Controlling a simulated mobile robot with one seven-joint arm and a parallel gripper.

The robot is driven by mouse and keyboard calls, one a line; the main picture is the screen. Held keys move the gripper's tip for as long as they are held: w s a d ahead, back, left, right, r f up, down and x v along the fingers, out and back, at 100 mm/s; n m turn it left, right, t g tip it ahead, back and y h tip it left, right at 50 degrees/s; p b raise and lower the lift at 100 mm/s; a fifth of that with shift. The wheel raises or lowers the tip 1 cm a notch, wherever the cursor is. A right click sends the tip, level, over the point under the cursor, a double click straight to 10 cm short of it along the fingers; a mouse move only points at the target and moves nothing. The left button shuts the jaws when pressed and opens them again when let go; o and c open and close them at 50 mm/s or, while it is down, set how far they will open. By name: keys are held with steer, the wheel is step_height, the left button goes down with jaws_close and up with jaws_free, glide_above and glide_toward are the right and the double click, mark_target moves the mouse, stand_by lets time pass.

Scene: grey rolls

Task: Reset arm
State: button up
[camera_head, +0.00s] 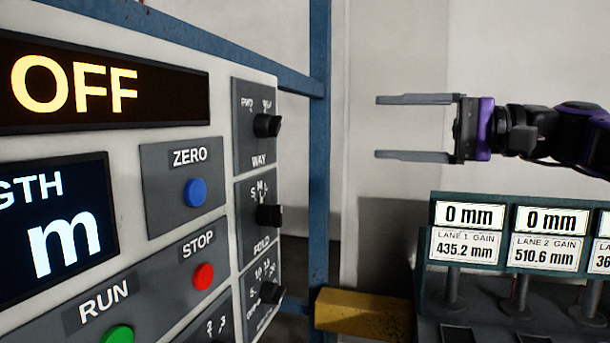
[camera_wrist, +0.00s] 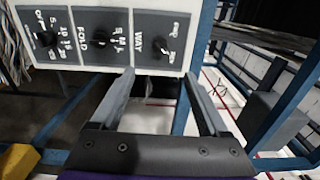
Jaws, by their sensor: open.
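My gripper (camera_head: 415,127) is at the right in the head view, with its two grey fingers apart, pointing left toward the control panel (camera_head: 225,120). Nothing is between the fingers. In the wrist view my gripper (camera_wrist: 165,80) also shows open and empty, its fingertips close to the lower edge of the panel in the picture. The WAY knob (camera_head: 266,125) and FOLD knob (camera_head: 268,215) are on the panel's right side.
The panel has a blue ZERO button (camera_head: 195,192), a red STOP button (camera_head: 204,276) and a green RUN button (camera_head: 118,335). A blue post (camera_head: 319,150) stands beside it. Lane displays (camera_head: 468,216) and a yellow block (camera_head: 362,313) are at the lower right.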

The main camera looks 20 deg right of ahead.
steer(key=shift+a, duration=0.1)
steer(key=s+a+f+n+g+h, duration=0.4)
steer(key=a+f+h, duration=0.3)
steer(key=a+f, duration=0.75)
steer(key=s+f+n+h, duration=0.1)
steer(key=s+f+h, duration=0.1)
steer(key=f, duration=0.7)
steer(key=s+f+n+g+h, duration=0.1)
steer(key=s+f+n+h, duration=0.1)
steer(key=f+h, duration=0.3)
step_height(320, 180, down, 4)
steer(key=shift+s+d+f+h, duration=0.1)
steer(key=shift+s+d+h, duration=0.2)
steer(key=shift+s, duration=0.3)
